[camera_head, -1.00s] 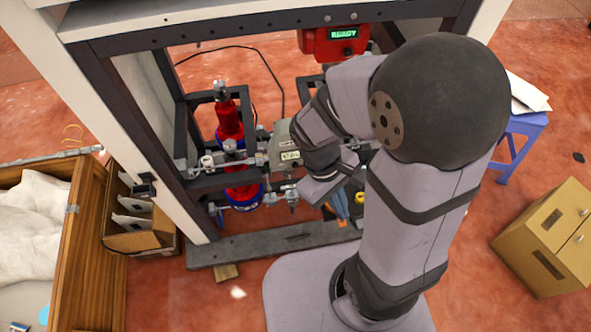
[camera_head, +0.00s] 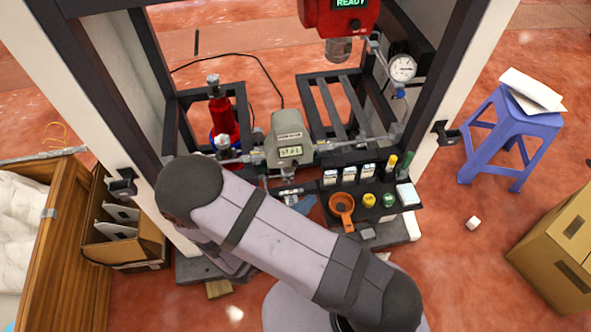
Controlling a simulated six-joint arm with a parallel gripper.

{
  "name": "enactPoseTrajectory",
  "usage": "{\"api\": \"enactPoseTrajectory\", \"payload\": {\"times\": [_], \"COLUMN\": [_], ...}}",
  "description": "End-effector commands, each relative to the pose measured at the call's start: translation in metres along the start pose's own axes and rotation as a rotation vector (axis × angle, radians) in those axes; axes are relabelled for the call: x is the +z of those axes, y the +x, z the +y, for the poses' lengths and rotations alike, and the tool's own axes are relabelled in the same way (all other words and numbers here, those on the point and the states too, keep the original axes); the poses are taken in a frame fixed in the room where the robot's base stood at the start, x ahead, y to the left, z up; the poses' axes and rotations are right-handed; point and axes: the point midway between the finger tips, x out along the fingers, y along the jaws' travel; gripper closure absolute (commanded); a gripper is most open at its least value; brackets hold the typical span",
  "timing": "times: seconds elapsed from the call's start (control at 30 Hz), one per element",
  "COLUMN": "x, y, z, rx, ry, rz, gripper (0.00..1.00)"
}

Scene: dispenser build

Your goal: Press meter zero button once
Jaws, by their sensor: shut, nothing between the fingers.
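The meter is a grey-green housing (camera_head: 284,128) with a small lit display (camera_head: 290,151) on its front, mounted in the pipe line at the middle of the frame. The digits are too small to read surely. I cannot make out its zero button. My arm reaches from the lower right up to the left, below the meter, and bends down at the left post. My gripper is hidden behind my own arm links, so its fingers do not show.
A red unit (camera_head: 338,16) showing READY hangs above. A pressure gauge (camera_head: 402,68) is at the right. A red cylinder (camera_head: 221,115) stands left of the meter. A blue stool (camera_head: 508,130) is at the right.

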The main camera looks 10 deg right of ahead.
Motion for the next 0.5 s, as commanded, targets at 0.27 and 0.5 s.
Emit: {"api": "enactPoseTrajectory", "payload": {"times": [0.27, 0.5], "x": [-0.009, -0.008], "y": [-0.003, -0.003], "z": [0.019, 0.019], "rx": [0.067, 0.066], "ry": [-0.075, -0.074], "rz": [-0.053, -0.053], "gripper": [1.00, 1.00]}}
